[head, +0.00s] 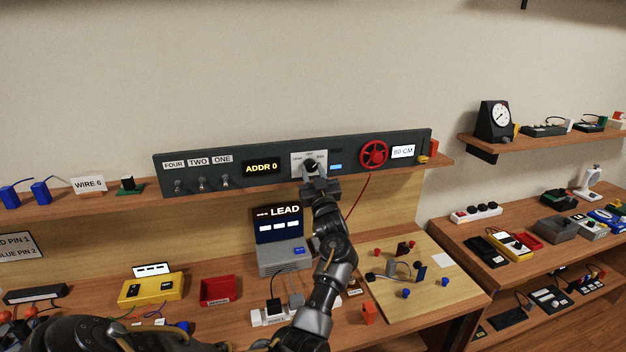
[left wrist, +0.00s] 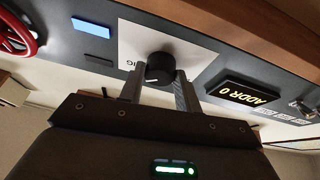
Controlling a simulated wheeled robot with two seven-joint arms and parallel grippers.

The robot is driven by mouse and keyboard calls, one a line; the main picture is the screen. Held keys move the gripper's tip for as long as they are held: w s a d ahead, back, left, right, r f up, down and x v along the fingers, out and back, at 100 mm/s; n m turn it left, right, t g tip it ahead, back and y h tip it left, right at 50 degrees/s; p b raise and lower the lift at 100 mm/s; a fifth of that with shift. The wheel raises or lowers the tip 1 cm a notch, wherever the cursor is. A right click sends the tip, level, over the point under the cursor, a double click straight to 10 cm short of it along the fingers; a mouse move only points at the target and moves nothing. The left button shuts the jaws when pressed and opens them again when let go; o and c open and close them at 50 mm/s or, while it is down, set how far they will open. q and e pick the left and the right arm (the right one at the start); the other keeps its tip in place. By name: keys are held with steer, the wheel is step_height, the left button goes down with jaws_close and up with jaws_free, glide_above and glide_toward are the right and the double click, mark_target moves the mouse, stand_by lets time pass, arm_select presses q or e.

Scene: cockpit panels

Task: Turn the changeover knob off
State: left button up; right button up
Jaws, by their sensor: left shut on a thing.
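The changeover knob (left wrist: 160,68) is a round black knob with a white pointer line, on a white label plate (left wrist: 190,48) in the left wrist view. In the head view, the plate (head: 297,159) sits mid-panel, right of the ADDR 0 display, with small lettering around the knob. My left gripper (head: 311,171) reaches up to the panel and covers the lower part of the plate. In the left wrist view, the two fingers of my left gripper (left wrist: 160,82) are on either side of the knob, shut on it. The exact pointer setting is hard to read. My right gripper is not in view.
The dark panel (head: 228,156) also carries toggle switches (head: 201,183), the ADDR 0 display (head: 261,168), a small blue display (head: 336,167) and a red handwheel (head: 373,154). Below stands a grey device with a LEAD screen (head: 278,225). A red cable hangs right of my arm.

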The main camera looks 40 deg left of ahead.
arm_select(q)
steer(key=n+g+b, duration=0.2)
steer(key=n+b, duration=0.1)
steer(key=n+g+y+b, duration=0.1)
steer(key=n+b, duration=0.3)
steer(key=n+g+b, duration=0.2)
steer(key=n+b, duration=0.1)
steer(key=n, duration=0.1)
steer(key=shift+w+d+f+g+y+b, duration=0.1)
steer(key=shift+w+d+g+y+b, duration=0.05)
steer(key=shift+w+g+y+b, duration=0.2)
steer(key=shift+n+g+b, duration=0.35)
steer(key=shift+n+b, duration=0.55)
steer(key=shift+n, duration=0.2)
steer(key=shift+s+r+n+b, duration=0.1)
steer(key=shift+r+n+b, duration=0.25)
steer(key=shift+n, duration=0.15)
steer(key=shift+g, duration=0.3)
steer(key=o, duration=1)
